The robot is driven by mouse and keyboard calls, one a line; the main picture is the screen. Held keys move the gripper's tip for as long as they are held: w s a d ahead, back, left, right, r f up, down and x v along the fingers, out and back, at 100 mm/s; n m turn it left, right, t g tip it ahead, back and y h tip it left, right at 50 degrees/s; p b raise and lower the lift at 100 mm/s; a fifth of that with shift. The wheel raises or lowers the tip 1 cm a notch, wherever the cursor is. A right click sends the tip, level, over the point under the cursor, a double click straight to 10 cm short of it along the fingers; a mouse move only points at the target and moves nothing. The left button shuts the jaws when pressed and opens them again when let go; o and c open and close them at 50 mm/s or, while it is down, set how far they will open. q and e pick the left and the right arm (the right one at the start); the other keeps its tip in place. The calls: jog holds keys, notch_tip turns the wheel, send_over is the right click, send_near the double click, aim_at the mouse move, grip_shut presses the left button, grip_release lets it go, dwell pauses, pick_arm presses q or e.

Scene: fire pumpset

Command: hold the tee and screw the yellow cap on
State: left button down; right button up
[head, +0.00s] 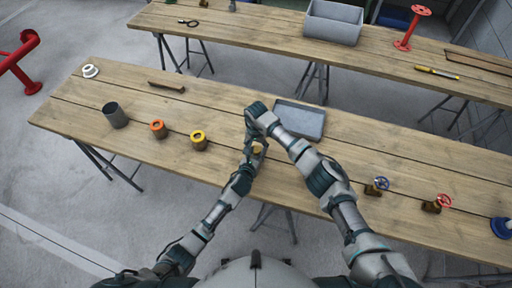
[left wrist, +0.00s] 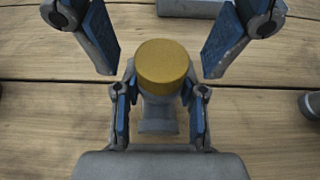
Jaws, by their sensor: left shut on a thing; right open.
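The yellow cap (left wrist: 162,65) sits at the upper end of the grey tee (left wrist: 157,115), upright between my fingers in the left wrist view. How far it is threaded cannot be told. My left gripper (left wrist: 160,100) is shut on the tee, with a blue-padded finger on either side, below the cap. My right gripper (left wrist: 163,50) is open, its two fingers spread wide on either side of the cap and apart from it. In the head view a small yellowish patch of the cap (head: 257,150) shows between the grippers; the tee is mostly hidden there.
A grey tray (head: 312,122) lies just beyond my grippers. To the left stand a yellow-ringed fitting (head: 198,141), an orange-ringed fitting (head: 157,129) and a dark cup (head: 116,116). Blue-wheel (head: 377,185) and red-wheel (head: 437,203) valves lie at right. The tabletop between is mostly clear.

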jog(key=shift+r, duration=1.95)
jog(key=shift+c, duration=0.4)
notch_tip(320, 180, up, 4)
jog(key=shift+f, duration=0.2)
jog(key=shift+f, duration=0.15)
jog(key=shift+f, duration=3.95)
jog(key=c, duration=0.9)
jog(key=o, duration=1)
